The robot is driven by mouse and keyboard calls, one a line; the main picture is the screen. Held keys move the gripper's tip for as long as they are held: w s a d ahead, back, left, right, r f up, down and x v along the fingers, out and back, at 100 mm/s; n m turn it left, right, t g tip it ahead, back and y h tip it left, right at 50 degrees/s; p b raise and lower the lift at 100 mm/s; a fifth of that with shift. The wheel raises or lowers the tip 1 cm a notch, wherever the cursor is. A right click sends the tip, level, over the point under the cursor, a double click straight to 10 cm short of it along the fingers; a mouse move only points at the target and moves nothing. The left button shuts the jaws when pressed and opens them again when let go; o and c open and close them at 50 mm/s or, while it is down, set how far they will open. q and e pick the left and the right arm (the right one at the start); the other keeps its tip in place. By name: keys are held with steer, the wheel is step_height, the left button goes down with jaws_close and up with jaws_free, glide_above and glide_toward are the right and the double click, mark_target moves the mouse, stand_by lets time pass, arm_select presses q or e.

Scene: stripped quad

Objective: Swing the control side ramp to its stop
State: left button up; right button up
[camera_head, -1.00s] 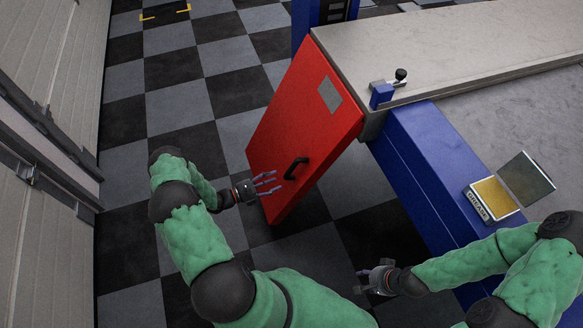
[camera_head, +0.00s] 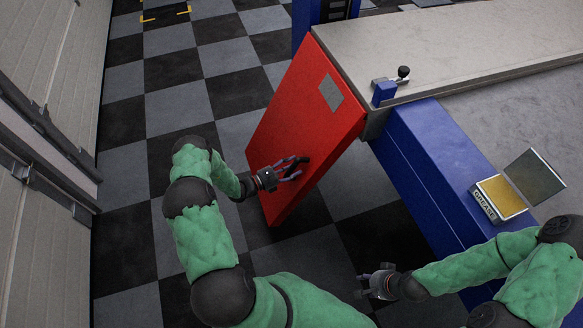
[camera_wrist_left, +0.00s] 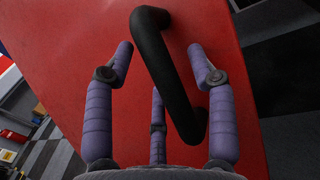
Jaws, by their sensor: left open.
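The red ramp (camera_head: 303,125) hangs tilted from the end of the grey lift deck, with a grey plate near its upper edge. Its black handle (camera_head: 297,164) stands near the lower part of its face. My left gripper (camera_head: 290,171) is open at the handle. In the left wrist view, the black handle (camera_wrist_left: 168,75) runs slantwise between the spread purple fingers (camera_wrist_left: 163,95), with the red face behind it. I cannot tell whether any finger touches it. My right gripper (camera_head: 362,281) is empty, low over the floor near the blue beam; its fingers are too small to judge.
The grey deck (camera_head: 450,50) and blue beam (camera_head: 420,165) lie to the right. A small blue latch with a black knob (camera_head: 403,73) sits at the deck corner. An open grease box (camera_head: 500,197) rests on the beam. The checkered floor left of the ramp is clear up to the wall (camera_head: 45,130).

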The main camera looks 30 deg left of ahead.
arm_select(q)
steer(key=shift+c, duration=0.2)
jaws_close()
steer(key=shift+s+a+r+p, duration=0.45)
steer(key=shift+r+p, duration=0.15)
steer(key=shift+p, duration=0.25)
steer(key=s+a+r+g+y+p, duration=0.2)
steer(key=s+a+r+g+p, duration=0.15)
steer(key=r+p, duration=0.4)
steer(key=s+a+r+g+y+p, duration=0.1)
steer(key=s+a+r+g+p, duration=0.15)
steer(key=s+r+p, duration=0.4)
step_height(320, 180, up, 20)
steer(key=a+m+g+y+p, duration=0.1)
steer(key=g+y+p, duration=0.3)
steer(key=p, duration=1.4)
steer(key=shift+a+p, duration=0.3)
steer(key=shift+a, duration=0.55)
steer(key=shift+w, duration=0.1)
